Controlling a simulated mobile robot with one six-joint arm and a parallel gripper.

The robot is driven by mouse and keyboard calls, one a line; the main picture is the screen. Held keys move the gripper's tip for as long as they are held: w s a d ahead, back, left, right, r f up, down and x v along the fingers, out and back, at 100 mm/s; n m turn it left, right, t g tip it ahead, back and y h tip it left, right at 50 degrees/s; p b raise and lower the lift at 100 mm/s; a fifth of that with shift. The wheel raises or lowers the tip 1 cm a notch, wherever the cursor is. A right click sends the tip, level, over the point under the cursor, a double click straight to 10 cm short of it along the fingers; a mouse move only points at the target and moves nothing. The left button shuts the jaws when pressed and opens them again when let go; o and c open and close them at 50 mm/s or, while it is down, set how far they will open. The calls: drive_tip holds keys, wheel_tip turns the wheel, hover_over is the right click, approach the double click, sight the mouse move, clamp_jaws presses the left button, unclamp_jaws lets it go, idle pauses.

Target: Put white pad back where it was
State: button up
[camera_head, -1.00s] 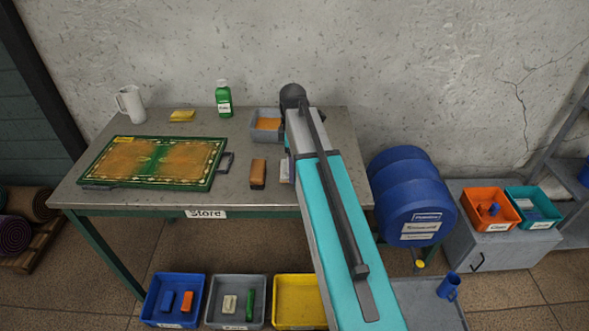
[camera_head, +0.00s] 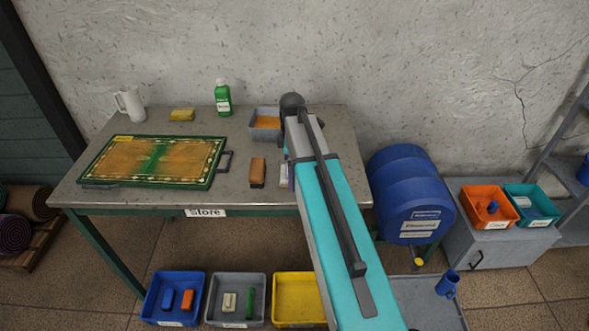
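A small pale block (camera_head: 284,176), partly hidden by my arm, shows on or just above the table (camera_head: 222,192), right of a brown block (camera_head: 258,173). I cannot tell whether it is the white pad or whether it is held. Another whitish pad (camera_head: 229,302) lies in the grey floor bin (camera_head: 238,276) beside a green one (camera_head: 250,302). My arm reaches over the table's right part. My gripper is hidden behind the arm, so its fingers do not show.
Blue (camera_head: 173,277) and yellow (camera_head: 299,280) bins flank the grey bin. A blue drum (camera_head: 410,190) stands right.

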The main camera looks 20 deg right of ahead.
drive_tip(key=shift+r, duration=0.2)
wheel_tip(320, 180, up, 12)
drive_tip(key=b, duration=0.2)
idle(0.8)
idle(0.7)
